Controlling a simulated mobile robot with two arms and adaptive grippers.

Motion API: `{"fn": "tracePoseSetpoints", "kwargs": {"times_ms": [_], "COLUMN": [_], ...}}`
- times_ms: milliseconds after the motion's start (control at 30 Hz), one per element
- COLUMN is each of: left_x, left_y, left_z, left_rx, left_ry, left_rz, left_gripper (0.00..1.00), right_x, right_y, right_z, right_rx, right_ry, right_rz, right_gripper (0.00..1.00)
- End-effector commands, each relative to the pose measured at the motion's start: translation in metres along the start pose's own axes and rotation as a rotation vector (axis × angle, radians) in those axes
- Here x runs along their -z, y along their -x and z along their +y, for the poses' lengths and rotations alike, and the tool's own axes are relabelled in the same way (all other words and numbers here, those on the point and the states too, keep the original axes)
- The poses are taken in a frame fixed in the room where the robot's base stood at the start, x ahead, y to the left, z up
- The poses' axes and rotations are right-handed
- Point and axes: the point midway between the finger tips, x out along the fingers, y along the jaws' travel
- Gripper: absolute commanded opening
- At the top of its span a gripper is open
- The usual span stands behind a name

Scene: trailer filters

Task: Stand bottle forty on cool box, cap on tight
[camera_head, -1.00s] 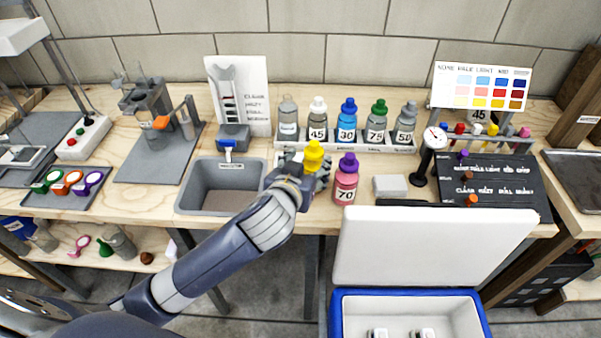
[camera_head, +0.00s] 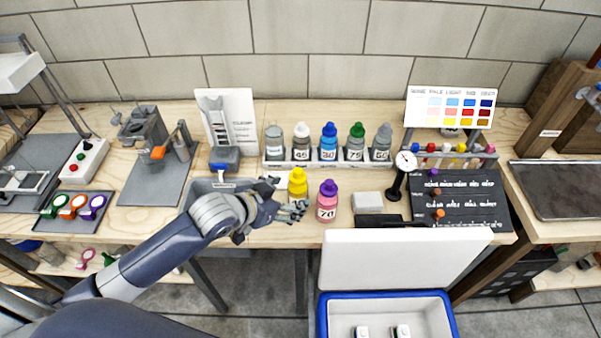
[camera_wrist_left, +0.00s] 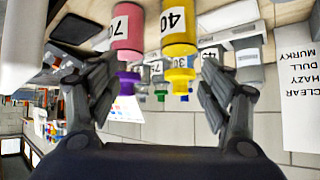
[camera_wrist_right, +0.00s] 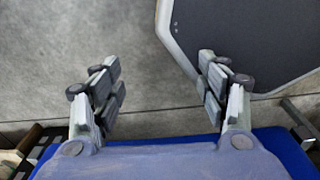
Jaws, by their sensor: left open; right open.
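Bottle forty is a yellow bottle (camera_head: 297,186) with a yellow cap, upright on the bench left of the pink bottle marked 70 (camera_head: 328,201). Its 40 label shows in the left wrist view (camera_wrist_left: 178,24). The cap sits on it; how tight cannot be told. My left gripper (camera_head: 287,201) is open just in front of bottle forty, and in its wrist view the bottle lies between and beyond the fingers (camera_wrist_left: 160,75). My right gripper (camera_wrist_right: 160,72) is open and empty above the floor.
A rack (camera_head: 340,165) of several bottles stands behind. A grey basin (camera_head: 200,188) is left of bottle forty. A white block (camera_head: 367,202), a gauge (camera_head: 404,165) and a black board (camera_head: 460,200) are to the right. The cool box holds small white items (camera_head: 401,333).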

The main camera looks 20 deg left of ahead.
Motion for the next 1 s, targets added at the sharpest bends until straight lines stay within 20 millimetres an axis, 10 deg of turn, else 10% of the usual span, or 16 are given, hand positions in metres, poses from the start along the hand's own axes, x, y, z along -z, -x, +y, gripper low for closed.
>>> {"fn": "tracePoseSetpoints", "kwargs": {"times_ms": [100,367,1000], "left_x": [0.011,0.014,0.015], "left_y": [0.018,0.028,-0.032], "left_z": [-0.019,-0.041,-0.036], "left_rx": [-0.047,-0.085,-0.087], "left_ry": [-0.004,0.009,0.011], "left_rz": [-0.010,0.008,0.011], "left_gripper": [0.73,0.73,0.73], "right_x": [0.003,0.005,0.006], "right_y": [0.039,0.059,0.070], "right_z": [0.003,0.007,0.004], "right_rx": [-0.003,-0.007,-0.003], "right_ry": [0.001,0.000,-0.002], "right_rz": [0.000,-0.001,0.000], "right_gripper": [0.68,0.68,0.68]}}
